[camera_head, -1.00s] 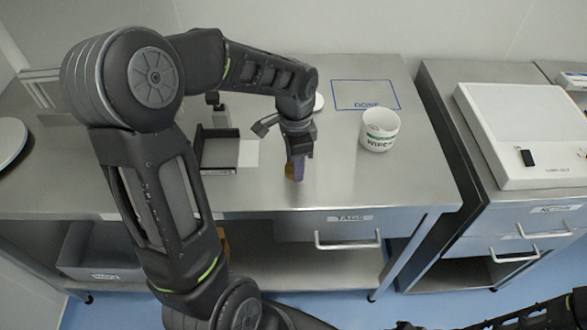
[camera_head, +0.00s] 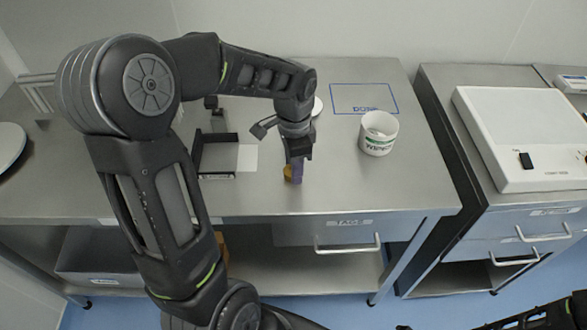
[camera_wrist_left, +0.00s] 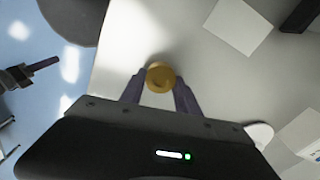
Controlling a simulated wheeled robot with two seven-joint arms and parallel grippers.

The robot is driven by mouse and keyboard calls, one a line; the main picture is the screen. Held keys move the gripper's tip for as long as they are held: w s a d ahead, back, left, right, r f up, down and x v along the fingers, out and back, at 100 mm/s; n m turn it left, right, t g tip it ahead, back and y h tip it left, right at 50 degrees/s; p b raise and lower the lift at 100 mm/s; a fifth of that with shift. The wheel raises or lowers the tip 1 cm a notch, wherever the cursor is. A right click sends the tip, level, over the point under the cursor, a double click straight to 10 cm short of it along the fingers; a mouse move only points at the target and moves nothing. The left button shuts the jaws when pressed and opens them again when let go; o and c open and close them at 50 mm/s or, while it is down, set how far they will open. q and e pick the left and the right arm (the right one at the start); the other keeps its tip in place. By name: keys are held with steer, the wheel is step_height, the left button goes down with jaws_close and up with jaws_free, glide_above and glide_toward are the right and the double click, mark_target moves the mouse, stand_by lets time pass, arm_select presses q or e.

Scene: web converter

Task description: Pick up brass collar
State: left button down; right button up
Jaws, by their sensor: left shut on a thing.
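The brass collar (camera_wrist_left: 160,77) is a small gold ring between the two purple fingertips of my left gripper (camera_wrist_left: 158,88) in the left wrist view. The fingers touch it on both sides. In the head view, the collar (camera_head: 288,173) shows as a small gold patch at the fingers of my left gripper (camera_head: 294,172), which points down over the steel table near its front edge. The fingers hide most of the collar there. I cannot tell whether it touches the table.
A white wipes tub (camera_head: 378,133) stands to the right, in front of a blue-outlined rectangle (camera_head: 364,98). A white machine (camera_head: 525,135) sits on the right-hand bench. The table between gripper and tub is clear.

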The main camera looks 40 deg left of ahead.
arm_select(q)
step_height(320, 180, up, 10)
steer(key=b, duration=0.1)
steer(key=shift+f, duration=0.25)
steer(key=shift+r, duration=0.1)
stand_by(0.4)
